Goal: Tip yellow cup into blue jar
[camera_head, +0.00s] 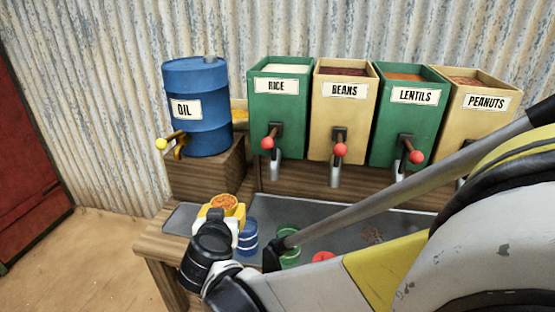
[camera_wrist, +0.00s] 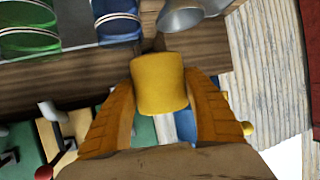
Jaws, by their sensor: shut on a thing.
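The yellow cup (camera_head: 236,213) is held in my gripper (camera_head: 222,214), over the left end of the counter. Its top shows orange-brown grainy contents in the head view, and it looks about upright. In the wrist view the yellow cup (camera_wrist: 160,86) sits between the two orange fingers of my gripper (camera_wrist: 163,98), which are shut on it. The blue jar (camera_head: 248,240) stands on the grey mat just right of the cup, apart from it as far as I can tell. The blue jar (camera_wrist: 117,20) also shows at the top of the wrist view.
A green jar (camera_head: 289,238) and a red object (camera_head: 322,257) are to the right, partly behind my arm. A blue oil drum (camera_head: 195,105) and the rice (camera_head: 278,110), beans (camera_head: 343,112), lentils (camera_head: 403,115) and peanuts (camera_head: 478,110) bins stand behind. A dark patch (camera_head: 372,235) lies on the mat.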

